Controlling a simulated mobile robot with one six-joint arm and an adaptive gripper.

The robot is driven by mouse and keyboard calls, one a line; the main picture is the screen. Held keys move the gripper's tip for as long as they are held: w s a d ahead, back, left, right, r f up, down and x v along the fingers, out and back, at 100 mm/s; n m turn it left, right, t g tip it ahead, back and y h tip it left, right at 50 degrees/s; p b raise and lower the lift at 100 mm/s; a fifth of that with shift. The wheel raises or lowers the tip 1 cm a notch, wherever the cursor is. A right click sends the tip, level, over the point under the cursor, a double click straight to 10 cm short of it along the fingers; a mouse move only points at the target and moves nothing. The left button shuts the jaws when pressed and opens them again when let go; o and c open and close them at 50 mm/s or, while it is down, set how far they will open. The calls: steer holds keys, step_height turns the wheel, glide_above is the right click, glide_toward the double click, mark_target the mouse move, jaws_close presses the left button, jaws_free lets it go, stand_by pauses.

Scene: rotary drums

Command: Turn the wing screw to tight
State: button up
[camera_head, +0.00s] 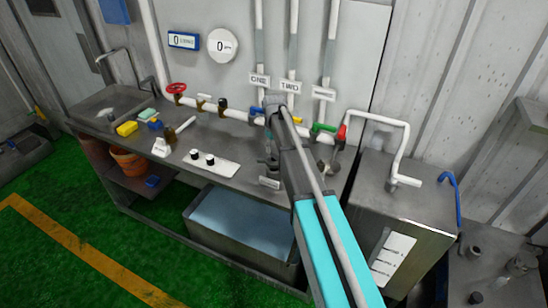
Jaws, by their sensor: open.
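I cannot pick out the wing screw for sure; at this size no fitting on the bench shows clear wings. My arm crosses the middle of the view and covers part of the bench and pipe.
Behind is a white pipe with a red handwheel (176,88) and a green-handled valve (323,128).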

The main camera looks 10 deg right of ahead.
mark_target(274, 152)
steer(key=shift+f+b, duration=1.2)
steer(key=shift+f, duration=0.35)
jaws_close()
